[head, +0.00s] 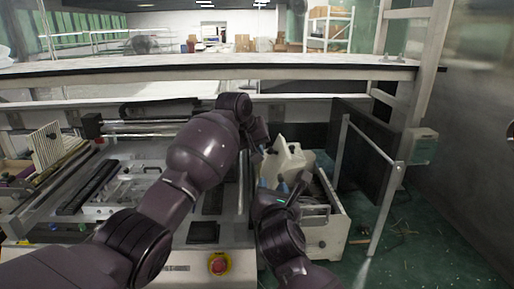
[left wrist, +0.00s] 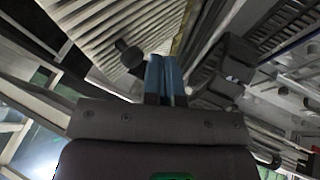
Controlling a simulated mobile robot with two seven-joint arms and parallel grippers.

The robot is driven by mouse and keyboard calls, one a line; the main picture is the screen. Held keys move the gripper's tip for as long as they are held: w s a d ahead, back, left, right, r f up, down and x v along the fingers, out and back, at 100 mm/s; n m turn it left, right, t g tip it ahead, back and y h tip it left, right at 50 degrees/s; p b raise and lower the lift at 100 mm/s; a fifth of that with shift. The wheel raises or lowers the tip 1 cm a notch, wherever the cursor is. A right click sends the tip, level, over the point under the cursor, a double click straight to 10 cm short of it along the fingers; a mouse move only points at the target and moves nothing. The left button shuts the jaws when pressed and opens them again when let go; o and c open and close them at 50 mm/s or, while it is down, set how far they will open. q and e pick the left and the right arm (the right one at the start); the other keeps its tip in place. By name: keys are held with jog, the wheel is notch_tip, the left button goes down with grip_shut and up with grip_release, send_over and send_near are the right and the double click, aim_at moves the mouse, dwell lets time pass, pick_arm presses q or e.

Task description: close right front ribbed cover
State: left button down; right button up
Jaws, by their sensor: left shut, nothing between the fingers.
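The pale ribbed cover (left wrist: 100,28) fills the upper left of the left wrist view, with a dark round knob (left wrist: 130,55) on it. In the head view a cream piece (head: 288,162), which seems to be this cover, stands tilted above the right front tray; its ribs cannot be made out there. My left gripper (left wrist: 166,72) is shut and empty, its blue fingertips close beside the knob; contact cannot be told. In the head view my left wrist is just left of the cream piece. My right gripper (head: 273,184) is lower, open, with its blue fingers apart below the cream piece.
Another ribbed panel (head: 47,145) stands at the far left. A red stop button (head: 218,264) is on the machine's front. A dark panel on a pale frame (head: 362,160) stands to the right. Green floor (head: 430,240) is mostly free at the lower right.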

jog(key=s+d+f+n+g+h, duration=0.1)
jog(key=s+d+f+n+h, duration=0.55)
jog(key=s+d+f, duration=1.3)
jog(key=s+f+n+g+y, duration=0.2)
jog(key=s+f+n, duration=0.4)
jog(key=n, duration=1.1)
jog(key=s+d+f+n+g+y, duration=0.1)
jog(key=s+f+n+g+y, duration=0.2)
jog(key=n, duration=1.4)
jog(key=s+f+y, duration=0.1)
jog(key=s+f, duration=0.2)
jog(key=shift+d+f+g, duration=0.2)
jog(key=shift+d+g, duration=0.1)
